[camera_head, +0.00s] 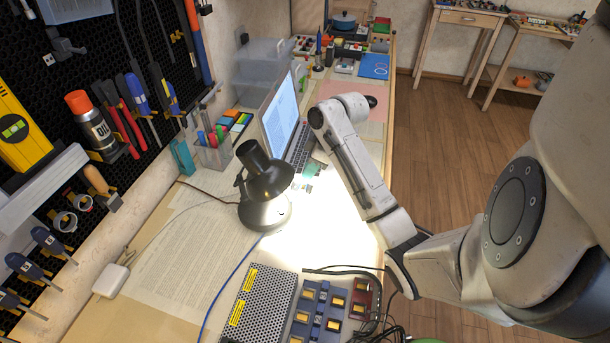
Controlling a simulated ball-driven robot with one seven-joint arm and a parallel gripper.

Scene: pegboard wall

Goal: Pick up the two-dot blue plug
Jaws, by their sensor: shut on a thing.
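I cannot make out a blue plug with two dots in the head view. My arm comes in from the right and its forearm rises over the bench, to the right of the laptop. Past the forearm's upper bend, only a pale wrist part with a dark end shows. My gripper's fingers and whatever is between them cannot be seen. Blue modules with yellow labels (303,316) sit at the bottom edge, too small to show any dots.
A black desk lamp (264,187) lights the bench left of my forearm, with an open laptop (283,114) behind it. A perforated metal box (262,300) and dark cables (340,271) lie in front. The tool pegboard (50,65) lines the left; wooden floor (450,140) is clear at right.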

